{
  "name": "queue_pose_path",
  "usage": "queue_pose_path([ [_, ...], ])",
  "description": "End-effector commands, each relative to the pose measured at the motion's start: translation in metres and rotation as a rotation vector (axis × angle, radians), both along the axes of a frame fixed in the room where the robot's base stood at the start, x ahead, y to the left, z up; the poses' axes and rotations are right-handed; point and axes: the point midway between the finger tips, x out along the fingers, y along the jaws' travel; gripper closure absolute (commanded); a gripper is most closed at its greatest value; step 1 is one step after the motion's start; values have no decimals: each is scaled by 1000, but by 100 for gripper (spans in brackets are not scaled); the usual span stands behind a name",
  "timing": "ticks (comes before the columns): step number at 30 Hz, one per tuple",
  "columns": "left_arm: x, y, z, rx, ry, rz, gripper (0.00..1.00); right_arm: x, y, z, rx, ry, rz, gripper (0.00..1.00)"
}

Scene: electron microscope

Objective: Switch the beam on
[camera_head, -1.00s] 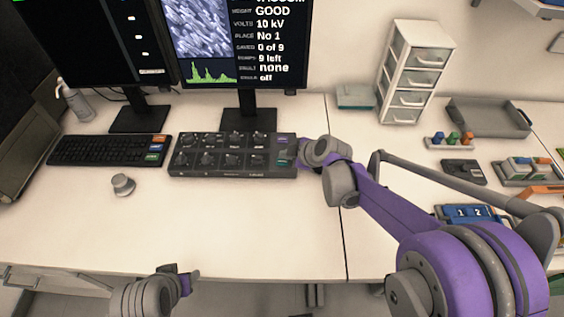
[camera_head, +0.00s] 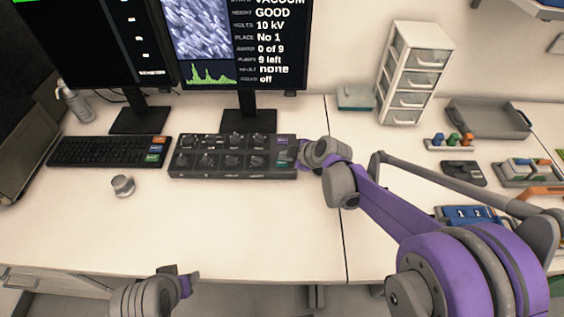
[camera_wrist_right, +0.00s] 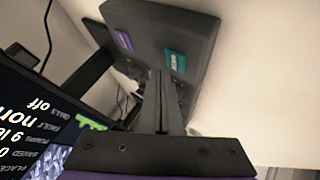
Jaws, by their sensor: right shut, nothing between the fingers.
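The black control panel (camera_head: 232,172) lies on the desk with rows of knobs. At its right end are a purple button (camera_head: 282,141) and a teal button (camera_head: 281,157). In the right wrist view the purple button (camera_wrist_right: 124,40) and the teal button (camera_wrist_right: 175,62) show on the panel's face. My right gripper (camera_head: 295,157) is shut and empty at the panel's right end, its fingertips (camera_wrist_right: 160,73) close to the teal button. I cannot tell whether they touch it. The monitor (camera_head: 270,45) shows "off" on its bottom line. My left gripper (camera_head: 187,281) is at the desk's front edge, away from the panel.
A keyboard (camera_head: 108,151) and a grey knob-like object (camera_head: 123,186) are left of and before the panel. A drawer unit (camera_head: 417,72), a grey tray (camera_head: 488,119) and small items stand to the right. The front middle of the desk is clear.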

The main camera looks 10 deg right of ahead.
Motion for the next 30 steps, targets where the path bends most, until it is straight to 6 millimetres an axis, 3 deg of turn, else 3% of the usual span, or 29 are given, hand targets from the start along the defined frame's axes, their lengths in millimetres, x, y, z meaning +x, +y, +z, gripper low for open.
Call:
queue_pose_path([
  [30, -1, 0, -6, 0, 2, 0, 50, 0, 0, -9, 0, 0, 0, 100],
])
